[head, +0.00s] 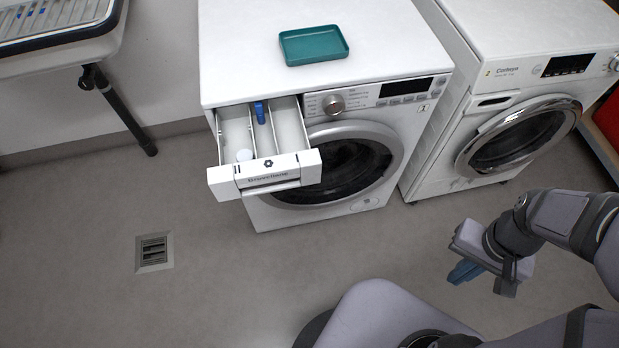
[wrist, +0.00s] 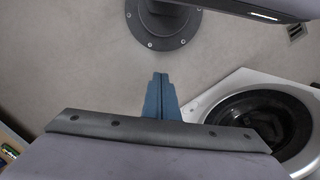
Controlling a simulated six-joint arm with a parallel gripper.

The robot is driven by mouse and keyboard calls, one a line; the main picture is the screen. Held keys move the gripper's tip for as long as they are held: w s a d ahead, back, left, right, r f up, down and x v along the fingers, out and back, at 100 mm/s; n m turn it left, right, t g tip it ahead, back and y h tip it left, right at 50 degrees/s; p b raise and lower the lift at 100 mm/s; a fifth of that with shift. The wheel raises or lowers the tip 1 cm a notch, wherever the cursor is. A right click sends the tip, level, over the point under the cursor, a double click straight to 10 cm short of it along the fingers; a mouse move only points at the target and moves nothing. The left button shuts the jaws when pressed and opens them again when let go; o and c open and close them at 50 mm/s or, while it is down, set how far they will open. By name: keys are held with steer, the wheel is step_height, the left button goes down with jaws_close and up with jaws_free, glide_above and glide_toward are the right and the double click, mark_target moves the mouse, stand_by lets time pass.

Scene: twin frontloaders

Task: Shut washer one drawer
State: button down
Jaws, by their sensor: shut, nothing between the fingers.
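The left washer (head: 330,140) has its detergent drawer (head: 265,176) pulled out at the upper left of its front. My gripper (head: 464,272) is at the lower right in the head view, above the floor and well apart from the drawer. Its blue fingers (wrist: 159,98) are together and empty in the wrist view. The drawer does not show in the wrist view.
A teal tray (head: 314,46) sits on the left washer. A second machine (head: 520,110) stands to its right, its round door shut. A drying rack or table (head: 62,45) is at upper left. A floor drain (head: 154,252) lies in open floor.

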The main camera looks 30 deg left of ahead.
steer(key=s+a+f+m+g+y+p, duration=0.1)
steer(key=s+a+f+m+g+y, duration=0.55)
steer(key=a+f+m+g, duration=0.35)
steer(key=w+a+r+m+t+y, duration=0.1)
steer(key=w+a+r+m+y, duration=0.3)
steer(key=r+m, duration=0.3)
steer(key=w+a+r+m+t+y, duration=0.1)
steer(key=w+a+r+m+y, duration=0.4)
steer(key=m, duration=0.7)
step_height(320, 180, up, 3)
steer(key=shift+a+r+m, duration=0.15)
steer(key=shift+a+m, duration=0.25)
steer(key=shift+a, duration=0.7)
steer(key=shift+s+a, duration=0.15)
